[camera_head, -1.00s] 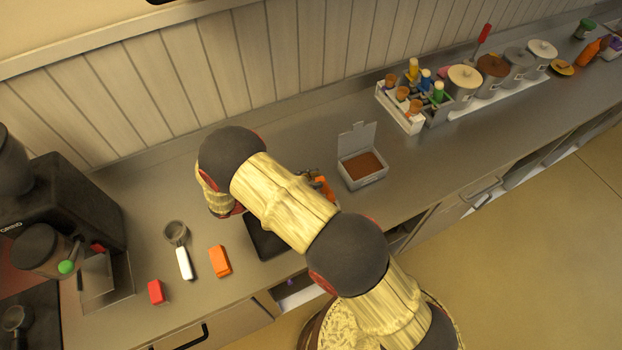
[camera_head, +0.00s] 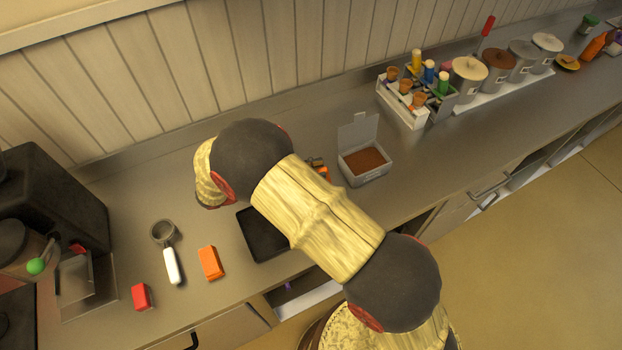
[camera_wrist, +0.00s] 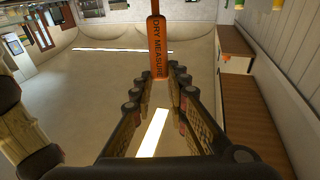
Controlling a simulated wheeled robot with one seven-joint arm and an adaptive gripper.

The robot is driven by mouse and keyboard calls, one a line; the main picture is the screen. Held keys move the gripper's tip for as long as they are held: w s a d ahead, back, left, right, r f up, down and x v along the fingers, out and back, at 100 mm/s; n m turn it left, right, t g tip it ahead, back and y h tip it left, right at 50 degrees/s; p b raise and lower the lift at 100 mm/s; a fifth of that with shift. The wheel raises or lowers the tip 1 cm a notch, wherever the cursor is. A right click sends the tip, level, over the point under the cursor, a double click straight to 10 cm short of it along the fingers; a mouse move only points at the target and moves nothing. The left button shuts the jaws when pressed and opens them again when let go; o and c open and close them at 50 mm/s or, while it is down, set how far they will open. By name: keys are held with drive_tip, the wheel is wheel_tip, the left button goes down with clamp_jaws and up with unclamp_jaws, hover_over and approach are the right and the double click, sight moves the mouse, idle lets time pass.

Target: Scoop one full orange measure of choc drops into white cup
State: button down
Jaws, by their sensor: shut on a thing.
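My gripper (camera_wrist: 160,76) is shut on the orange measure (camera_wrist: 157,42), whose handle reads "DRY MEASURE" and sticks out beyond the fingertips in the wrist view. The bowl of the measure is not clear there, so I cannot tell if it holds anything. In the head view my arm hides most of the gripper; a bit of orange and dark shows beside it, just left of an open white box (camera_head: 380,174). That box has its lid raised and holds a brown fill (camera_head: 366,160), which looks like the choc drops. I cannot make out the white cup.
A dark tray (camera_head: 249,240) lies partly under my arm. An orange block (camera_head: 210,263), red block (camera_head: 141,297) and white-handled tool (camera_head: 171,265) lie left. A bottle rack (camera_head: 404,116) and lidded jars (camera_head: 497,72) stand back right. Counter right of the box is clear.

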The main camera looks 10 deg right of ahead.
sight(327, 169)
drive_tip(key=d+y+b, duration=0.1)
drive_tip(key=b, duration=0.5)
drive_tip(key=shift+d+b, duration=0.3)
drive_tip(key=shift+b, duration=0.1)
drive_tip(key=shift+s+d+r+y+p, duration=0.1)
drive_tip(key=shift+d+r+y+p, duration=0.2)
drive_tip(key=shift+r+y+p, duration=0.15)
drive_tip(key=shift+d+r+y+p, duration=0.2)
drive_tip(key=shift+d+y+p, duration=0.25)
drive_tip(key=shift+d+p, duration=0.2)
drive_tip(key=d+f+y+p, duration=0.2)
drive_tip(key=d+y+p, duration=0.85)
drive_tip(key=p, duration=0.25)
drive_tip(key=d+f+y+p, duration=0.3)
drive_tip(key=f+y+p, duration=0.1)
drive_tip(key=f+y, duration=0.3)
drive_tip(key=shift+d+f, duration=0.4)
drive_tip(key=shift+f, duration=0.3)
